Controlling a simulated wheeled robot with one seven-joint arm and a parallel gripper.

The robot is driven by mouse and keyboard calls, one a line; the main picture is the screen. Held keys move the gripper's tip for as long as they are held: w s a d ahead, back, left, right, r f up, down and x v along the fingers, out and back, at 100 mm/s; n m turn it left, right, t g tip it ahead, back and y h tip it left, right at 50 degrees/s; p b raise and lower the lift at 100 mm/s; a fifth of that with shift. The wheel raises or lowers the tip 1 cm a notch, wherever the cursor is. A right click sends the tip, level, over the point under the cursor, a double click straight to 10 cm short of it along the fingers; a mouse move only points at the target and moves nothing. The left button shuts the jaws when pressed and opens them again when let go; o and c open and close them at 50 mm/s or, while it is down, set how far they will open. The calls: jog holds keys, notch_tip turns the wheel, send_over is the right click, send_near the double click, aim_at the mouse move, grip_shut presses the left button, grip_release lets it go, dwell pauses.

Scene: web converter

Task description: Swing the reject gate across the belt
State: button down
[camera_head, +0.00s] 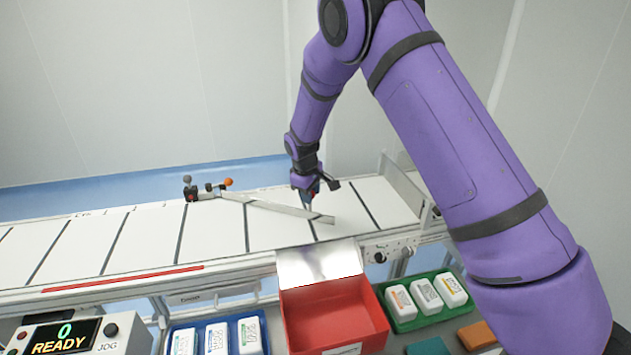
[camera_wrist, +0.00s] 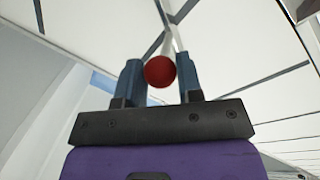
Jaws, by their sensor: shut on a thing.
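The reject gate (camera_head: 275,207) is a thin metal bar. It runs slantwise over the white belt, from its mount (camera_head: 205,190) at the belt's far edge to a free end near the middle of the belt's width. My gripper (camera_head: 308,201) is over the belt near the gate's free end. In the wrist view, the red ball knob (camera_wrist: 160,71) sits between the two fingers of my gripper, which are shut on it. Part of the gate shows beyond the knob. In the head view the fingers mostly hide the knob.
The belt (camera_head: 150,235) is crossed by dark lines and carries no packs in view. A red bin (camera_head: 300,325) with a metal chute (camera_head: 315,263) stands at the near side. A green tray (camera_head: 418,318) and blue tray (camera_head: 262,328) hold white packs. A panel (camera_head: 62,337) reads READY.

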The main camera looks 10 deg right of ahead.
jog(key=shift+m, duration=0.8)
jog(key=s+a, duration=0.3)
jog(key=shift+s+a, duration=0.15)
jog(key=shift+s, duration=0.15)
jog(key=shift+a, duration=0.1)
jog(key=c, duration=0.8)
grip_release()
jog(key=shift+s, duration=0.1)
jog(key=r, duration=0.3)
jog(key=a+r, duration=0.1)
jog(key=r, duration=0.3)
jog(key=s+r, duration=0.1)
jog(key=r, duration=0.2)
jog(key=shift+s+a+r, duration=0.1)
jog(key=shift+a+r, duration=0.2)
jog(key=shift+a, duration=0.05)
